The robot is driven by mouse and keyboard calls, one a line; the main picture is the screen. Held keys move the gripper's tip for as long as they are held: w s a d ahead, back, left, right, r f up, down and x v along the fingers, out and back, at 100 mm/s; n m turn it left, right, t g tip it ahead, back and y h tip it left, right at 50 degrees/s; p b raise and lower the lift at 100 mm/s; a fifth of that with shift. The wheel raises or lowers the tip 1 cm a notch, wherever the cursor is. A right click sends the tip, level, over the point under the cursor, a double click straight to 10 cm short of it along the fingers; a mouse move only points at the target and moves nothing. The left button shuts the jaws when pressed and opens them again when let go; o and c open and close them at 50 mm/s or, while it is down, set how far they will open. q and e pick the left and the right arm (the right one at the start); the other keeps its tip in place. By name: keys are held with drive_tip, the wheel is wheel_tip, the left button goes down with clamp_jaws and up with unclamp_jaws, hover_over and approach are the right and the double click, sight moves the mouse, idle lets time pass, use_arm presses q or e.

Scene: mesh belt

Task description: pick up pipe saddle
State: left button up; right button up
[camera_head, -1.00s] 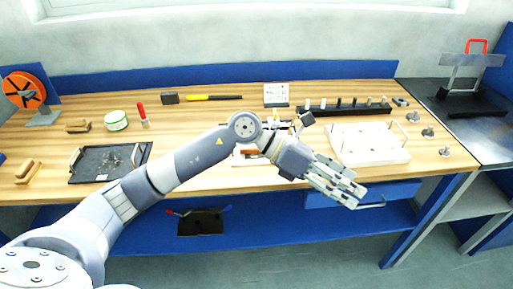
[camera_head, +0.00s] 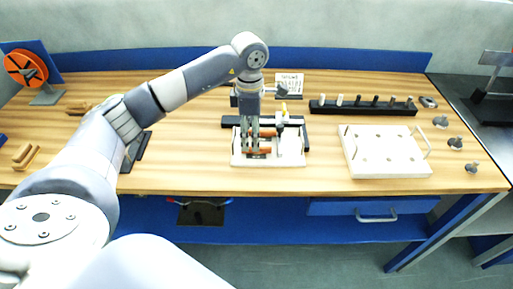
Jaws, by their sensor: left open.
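My left gripper (camera_head: 250,146) points straight down over the left part of a white fixture (camera_head: 292,158) at the middle of the bench. Its fingers are open, with their tips close to orange-brown, pipe-like pieces (camera_head: 264,151) on the fixture. I cannot tell whether the fingers touch them. I cannot clearly make out a pipe saddle; the gripper hides part of the fixture. My right gripper is not in view.
A white board with handles (camera_head: 385,170) lies right of the fixture. Several small grey parts (camera_head: 455,143) stand at the right edge. Behind is a black rack of pegs (camera_head: 362,108). A small sign (camera_head: 289,84) stands at the back. Bare wood (camera_head: 190,150) lies left of the fixture.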

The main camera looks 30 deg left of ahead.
sight(262, 154)
use_arm(q)
drive_tip(key=shift+w+f, duration=0.1)
drive_tip(key=shift+f, duration=0.25)
drive_tip(key=shift+f+p, duration=0.35)
wheel_tip(262, 154, down, 4)
drive_tip(key=shift+r+p, duration=0.25)
drive_tip(key=shift+p, duration=0.5)
drive_tip(key=shift+f, duration=0.35)
drive_tip(key=shift+w+f, duration=0.1)
drive_tip(key=shift+c, duration=0.6)
drive_tip(key=c, duration=0.9)
clamp_jaws()
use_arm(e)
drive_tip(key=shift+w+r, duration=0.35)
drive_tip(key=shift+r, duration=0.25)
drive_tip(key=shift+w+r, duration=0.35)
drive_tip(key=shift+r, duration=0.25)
